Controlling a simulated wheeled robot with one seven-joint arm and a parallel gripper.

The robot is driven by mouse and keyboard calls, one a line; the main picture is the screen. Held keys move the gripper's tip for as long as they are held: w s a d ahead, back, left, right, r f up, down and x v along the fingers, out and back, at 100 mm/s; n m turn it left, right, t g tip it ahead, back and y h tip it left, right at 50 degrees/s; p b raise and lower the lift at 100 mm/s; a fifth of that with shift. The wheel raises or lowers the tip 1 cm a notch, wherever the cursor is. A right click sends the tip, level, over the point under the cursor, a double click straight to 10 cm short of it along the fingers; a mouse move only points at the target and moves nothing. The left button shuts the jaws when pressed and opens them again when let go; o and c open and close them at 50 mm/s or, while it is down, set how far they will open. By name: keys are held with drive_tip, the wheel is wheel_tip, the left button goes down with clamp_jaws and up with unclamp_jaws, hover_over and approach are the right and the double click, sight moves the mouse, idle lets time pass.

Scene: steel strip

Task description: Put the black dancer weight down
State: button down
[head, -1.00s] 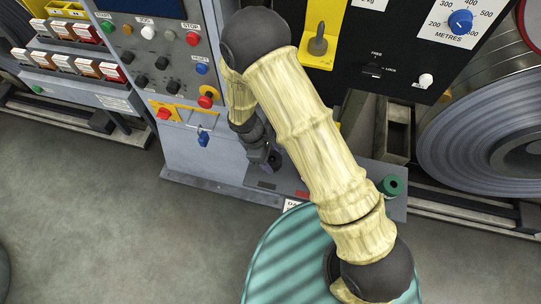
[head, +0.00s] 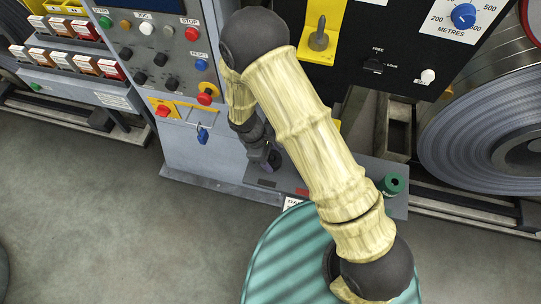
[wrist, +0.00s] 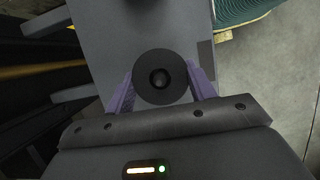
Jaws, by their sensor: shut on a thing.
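The black dancer weight (wrist: 160,62) is a round black disc with a dark knob at its centre, seen from above in the wrist view. My gripper (wrist: 161,88) is shut on it, with one purple finger against each side. In the head view my gripper (head: 262,158) points down over the left part of the grey shelf (head: 340,188); the weight is mostly hidden there. The shelf bears a dark patch (head: 267,184) and a red patch (head: 302,192). I cannot tell whether the weight touches the shelf.
A green weight (head: 392,184) stands at the shelf's right end. A control panel (head: 160,50) with buttons is behind to the left. A large steel coil (head: 480,150) is on the right. The teal ribbed drum top (head: 275,262) lies in front of the shelf.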

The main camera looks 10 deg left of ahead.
drive_tip(key=shift+c, duration=2.2)
unclamp_jaws()
drive_tip(key=b+v, duration=0.1)
drive_tip(key=v, duration=1.6)
drive_tip(key=shift+r, duration=0.2)
drive_tip(key=shift+a, duration=0.1)
